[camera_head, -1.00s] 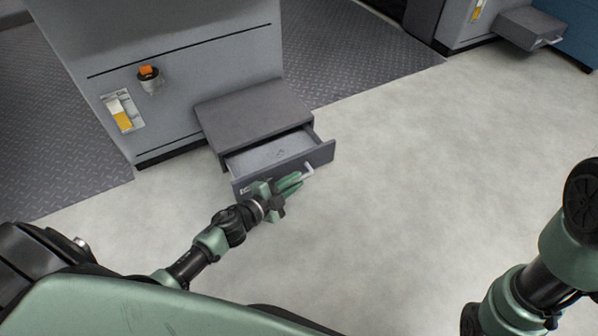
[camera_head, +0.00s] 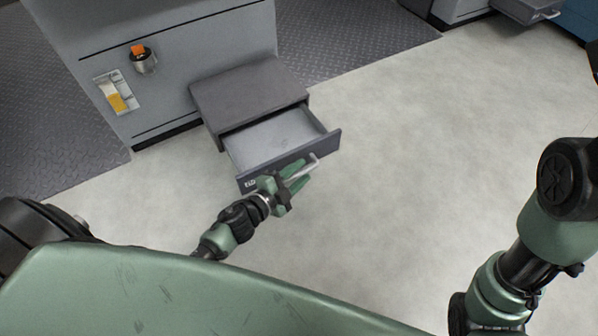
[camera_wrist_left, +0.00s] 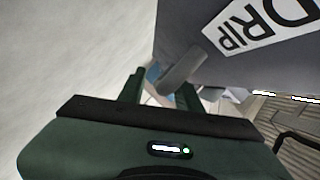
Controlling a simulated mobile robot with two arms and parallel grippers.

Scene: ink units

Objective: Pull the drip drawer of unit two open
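The drip drawer (camera_head: 327,146) of the near grey unit stands part way out of its housing (camera_head: 250,92), with its tray floor showing. Its dark front carries a white label, partly hidden in the head view; it reads DRIP in the left wrist view (camera_wrist_left: 262,22). A pale bar handle (camera_head: 315,161) sits on that front. My left gripper (camera_head: 298,174) is at the handle. In the left wrist view the handle (camera_wrist_left: 183,67) runs between the two fingers (camera_wrist_left: 158,93), which are closed around it. My right arm shows at the right; its gripper is out of view.
Another unit with a similar drawer (camera_head: 527,9) stands at the top right. Pale floor (camera_head: 420,130) in front of the drawer is clear.

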